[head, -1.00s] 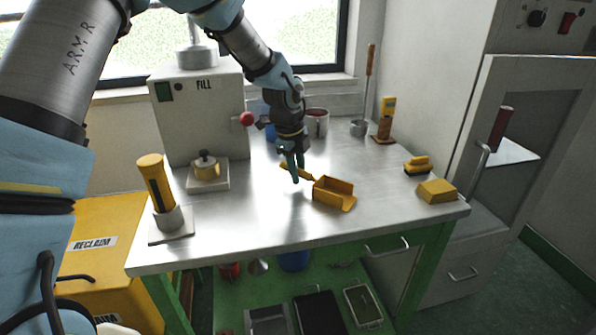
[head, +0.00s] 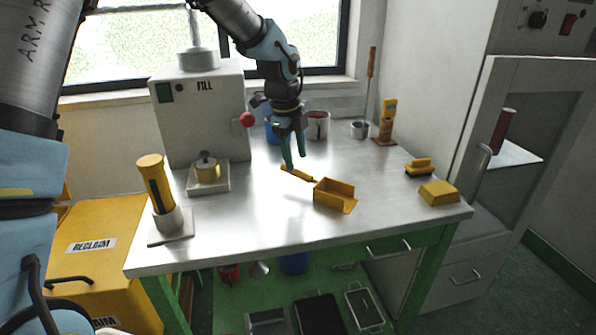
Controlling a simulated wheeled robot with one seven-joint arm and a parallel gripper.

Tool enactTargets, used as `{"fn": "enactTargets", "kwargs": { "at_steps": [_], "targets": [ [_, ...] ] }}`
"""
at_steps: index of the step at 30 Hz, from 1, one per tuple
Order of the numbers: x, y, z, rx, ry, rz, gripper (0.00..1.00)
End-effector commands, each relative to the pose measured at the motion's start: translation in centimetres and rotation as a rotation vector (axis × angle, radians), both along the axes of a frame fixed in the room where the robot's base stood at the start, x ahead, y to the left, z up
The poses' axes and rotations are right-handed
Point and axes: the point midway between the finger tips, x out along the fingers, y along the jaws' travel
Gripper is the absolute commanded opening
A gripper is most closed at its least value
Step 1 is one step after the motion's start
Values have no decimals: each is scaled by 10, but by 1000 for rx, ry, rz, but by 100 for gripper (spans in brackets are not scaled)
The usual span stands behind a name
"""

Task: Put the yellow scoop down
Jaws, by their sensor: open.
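The yellow scoop (head: 334,194) rests on the metal table, its box-shaped bowl toward the front right and its handle (head: 297,173) pointing back left. My gripper (head: 294,160) points down just above and behind the handle's far end. Its green fingers are spread apart with nothing between them. It looks clear of the handle, though the exact gap is hard to judge.
The grey FILL machine (head: 200,115) stands at the back left, with a small pot on a plate before it. A yellow cylinder (head: 158,190) stands at the front left. A yellow block (head: 439,193) and a brush-like yellow tool (head: 419,167) lie right. Bare table (head: 250,225) lies in front.

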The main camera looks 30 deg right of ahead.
Motion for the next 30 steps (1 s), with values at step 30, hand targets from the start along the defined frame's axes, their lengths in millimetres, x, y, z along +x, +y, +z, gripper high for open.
{"fn": "enactTargets", "kwargs": {
  "at_steps": [30],
  "targets": [
    [-3,11,58,0,0,0,56]
  ]
}}
